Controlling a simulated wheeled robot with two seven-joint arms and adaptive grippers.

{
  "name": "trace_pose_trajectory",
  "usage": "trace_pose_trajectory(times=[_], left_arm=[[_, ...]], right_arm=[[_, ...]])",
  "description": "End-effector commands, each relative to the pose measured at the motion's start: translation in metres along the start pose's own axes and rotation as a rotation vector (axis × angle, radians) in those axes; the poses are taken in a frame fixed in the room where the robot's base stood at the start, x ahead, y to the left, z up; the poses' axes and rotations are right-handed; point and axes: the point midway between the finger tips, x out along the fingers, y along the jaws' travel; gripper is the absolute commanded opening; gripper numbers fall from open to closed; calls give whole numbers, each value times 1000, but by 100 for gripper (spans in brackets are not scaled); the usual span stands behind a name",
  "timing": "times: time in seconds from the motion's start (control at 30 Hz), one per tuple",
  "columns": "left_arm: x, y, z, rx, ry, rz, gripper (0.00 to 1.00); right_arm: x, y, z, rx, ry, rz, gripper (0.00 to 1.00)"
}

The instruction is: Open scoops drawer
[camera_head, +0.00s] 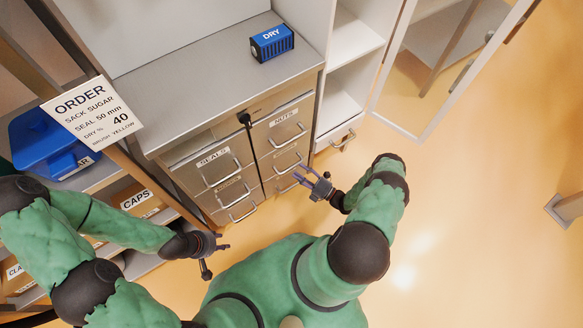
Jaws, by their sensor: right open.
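A grey metal cabinet (215,85) holds two columns of drawers with bar handles. The top left drawer (213,163) reads SEALS and the top right drawer (284,122) reads NUTS. The labels of the lower drawers are too small or too steeply seen to read, so I cannot tell which is the scoops drawer. All drawers look shut. My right gripper (311,182) is open and empty, just right of the lower right drawer (281,181) and its handle. My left gripper (224,242) appears open and empty, below the left column and apart from the handles.
A blue DRY box (271,43) stands on the cabinet top. An ORDER sign (93,112), a blue bin (50,145) and a CAPS box (136,198) are at the left. White shelving (352,45) and an open glazed door (440,60) are at the right.

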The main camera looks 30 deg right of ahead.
Motion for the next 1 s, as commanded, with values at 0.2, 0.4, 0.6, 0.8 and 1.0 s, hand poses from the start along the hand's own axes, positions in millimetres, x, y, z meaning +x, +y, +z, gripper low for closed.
trace_pose_trajectory(times=[0.2, 0.4, 0.6, 0.8, 1.0], left_arm=[[7, -2, 0, 0, 0, 0, 40], [9, -3, 0, 0, 0, 0, 40], [8, -3, 0, 0, 0, 0, 40], [8, -3, 0, 0, 0, 0, 40], [8, -3, 0, 0, 0, 0, 40]], right_arm=[[32, -1, 0, 1, 3, 1, 49], [44, 0, 0, 1, 0, 0, 49], [45, 0, 0, 1, -1, -1, 49], [45, 0, 0, 1, -1, -1, 18], [45, 0, 0, 1, -1, -1, 0]])
